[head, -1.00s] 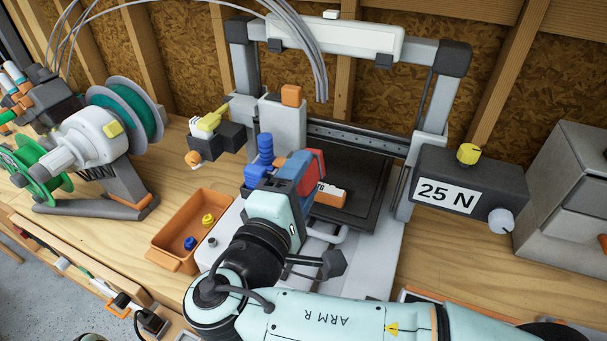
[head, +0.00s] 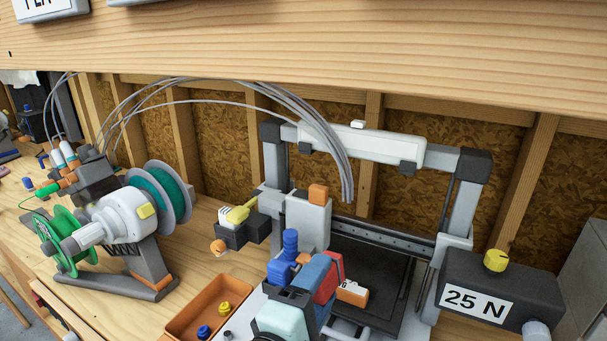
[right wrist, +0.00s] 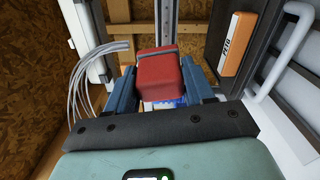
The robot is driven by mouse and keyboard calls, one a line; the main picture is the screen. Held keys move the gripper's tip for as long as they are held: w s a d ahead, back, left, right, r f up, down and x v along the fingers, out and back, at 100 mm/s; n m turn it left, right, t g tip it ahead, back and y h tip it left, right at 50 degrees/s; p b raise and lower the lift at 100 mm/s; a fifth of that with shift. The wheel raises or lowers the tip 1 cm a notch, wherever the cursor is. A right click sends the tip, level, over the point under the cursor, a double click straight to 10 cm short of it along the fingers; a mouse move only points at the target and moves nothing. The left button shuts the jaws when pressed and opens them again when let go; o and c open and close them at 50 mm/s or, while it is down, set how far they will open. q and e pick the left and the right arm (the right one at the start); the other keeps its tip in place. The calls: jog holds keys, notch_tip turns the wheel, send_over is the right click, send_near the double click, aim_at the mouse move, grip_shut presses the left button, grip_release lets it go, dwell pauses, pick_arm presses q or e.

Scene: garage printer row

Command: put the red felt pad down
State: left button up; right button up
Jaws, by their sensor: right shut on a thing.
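The red felt pad (head: 331,278) is a small red block with a greyish edge. It is held by my right gripper (head: 316,277), whose blue fingers partly hide it in the head view. In the right wrist view the pad (right wrist: 165,82) sits between both blue fingers, which are shut on it. In the head view it appears in front of the printer's dark bed (head: 372,268); whether it touches anything below is hidden. My left gripper is not in view.
An orange block (head: 352,292) with lettering lies by the bed, close to the pad in the picture. An orange bin (head: 185,325) with small knobs stands front left. A spool machine (head: 120,225) is at left, a "25 N" box (head: 490,290) at right.

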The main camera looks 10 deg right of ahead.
aim_at(327, 278)
notch_tip(327, 278, up, 7)
jog(key=p, duration=0.6)
jog(key=shift+s+r, duration=0.15)
jog(key=shift+r, duration=0.05)
notch_tip(327, 278, up, 7)
jog(key=p, duration=0.5)
jog(key=shift+w+p, duration=0.4)
jog(key=shift+w, duration=0.05)
jog(key=shift+s+f, duration=0.1)
jog(key=shift+s, duration=0.15)
jog(key=shift+w, duration=0.1)
jog(key=f+n, duration=0.3)
jog(key=f, duration=0.2)
jog(key=w+d+f+n+b, duration=0.1)
jog(key=f+n, duration=0.2)
jog(key=f, duration=0.2)
jog(key=w+f+n+y+b, duration=0.1)
jog(key=f+n, duration=0.2)
jog(key=f, duration=0.2)
jog(key=shift+d, duration=0.25)
jog(key=shift+w+d+f, duration=0.15)
jog(key=shift+f, duration=0.05)
jog(key=shift+p+x, duration=0.7)
jog(key=shift+x, duration=2.2)
